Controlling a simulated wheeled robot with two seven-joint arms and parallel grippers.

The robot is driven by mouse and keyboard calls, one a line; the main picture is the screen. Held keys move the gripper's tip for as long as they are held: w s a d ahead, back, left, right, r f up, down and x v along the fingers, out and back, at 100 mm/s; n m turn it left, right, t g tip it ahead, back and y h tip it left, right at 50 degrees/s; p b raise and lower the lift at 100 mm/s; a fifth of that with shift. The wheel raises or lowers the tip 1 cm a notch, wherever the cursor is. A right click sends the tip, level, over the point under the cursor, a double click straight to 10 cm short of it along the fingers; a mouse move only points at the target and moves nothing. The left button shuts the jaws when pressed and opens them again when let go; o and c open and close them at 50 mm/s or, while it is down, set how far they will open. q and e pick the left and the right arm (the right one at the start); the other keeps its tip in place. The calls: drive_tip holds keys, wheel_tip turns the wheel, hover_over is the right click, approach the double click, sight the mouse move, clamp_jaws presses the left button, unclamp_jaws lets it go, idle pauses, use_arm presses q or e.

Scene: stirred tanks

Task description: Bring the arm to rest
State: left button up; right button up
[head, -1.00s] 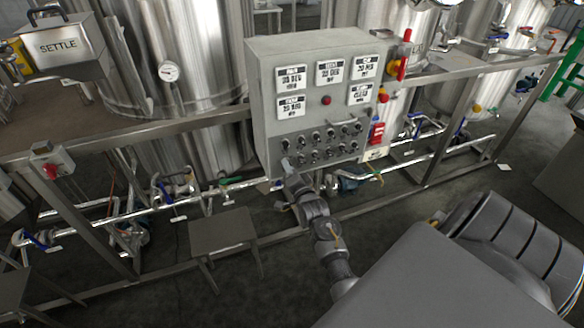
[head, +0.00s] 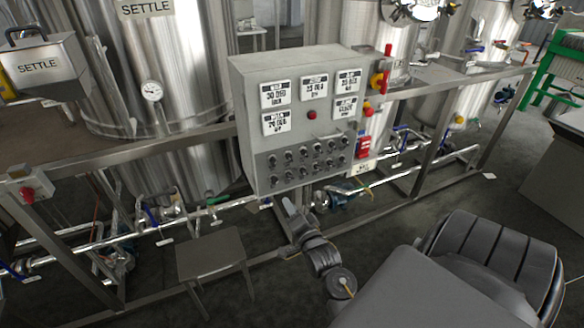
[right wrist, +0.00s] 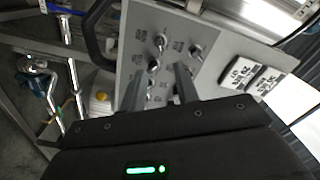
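My right gripper (head: 289,206) is low in front of the grey control panel (head: 247,135), just below its bottom edge in the head view. In the right wrist view its two fingers (right wrist: 159,78) stand apart with nothing between them. The panel's switches (right wrist: 155,62) show beyond the fingertips, apart from them as far as I can tell. My right arm is bent, reaching up from the lower middle of the head view. My left gripper is in neither view.
The panel carries several white labels (head: 276,94) and rows of knobs (head: 303,163). A red-yellow switch (head: 380,80) is on its right side. A steel frame with pipes runs below the tanks (head: 185,60). A small stool (head: 210,254) stands left of my arm.

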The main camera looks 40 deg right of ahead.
idle(0.4)
drive_tip(key=s+a+f+n+g+y, duration=0.2)
drive_tip(key=s+a+f+n+g, duration=0.15)
drive_tip(key=f, duration=0.75)
drive_tip(key=s+a+f+n+g+y, duration=0.1)
drive_tip(key=s+a+f+n+g, duration=0.25)
drive_tip(key=f, duration=0.75)
drive_tip(key=s+a+f+n+g+y, duration=0.15)
drive_tip(key=a+f+n, duration=0.4)
drive_tip(key=f, duration=0.55)
drive_tip(key=s+a+f+n+g+y, duration=0.2)
drive_tip(key=s+a+f, duration=0.2)
drive_tip(key=s+f, duration=0.6)
drive_tip(key=s+d+f+n+g, duration=0.1)
drive_tip(key=s+f+n+g, duration=0.1)
drive_tip(key=s, duration=0.9)
drive_tip(key=s+d+f+n+g, duration=0.1)
drive_tip(key=s+f+n+g, duration=0.1)
drive_tip(key=s, duration=1)
wheel_tip(320, 180, down, 2)
drive_tip(key=shift+s+d+f+g+h, duration=0.2)
drive_tip(key=shift+s+g+h, duration=0.15)
drive_tip(key=shift+g, duration=0.4)
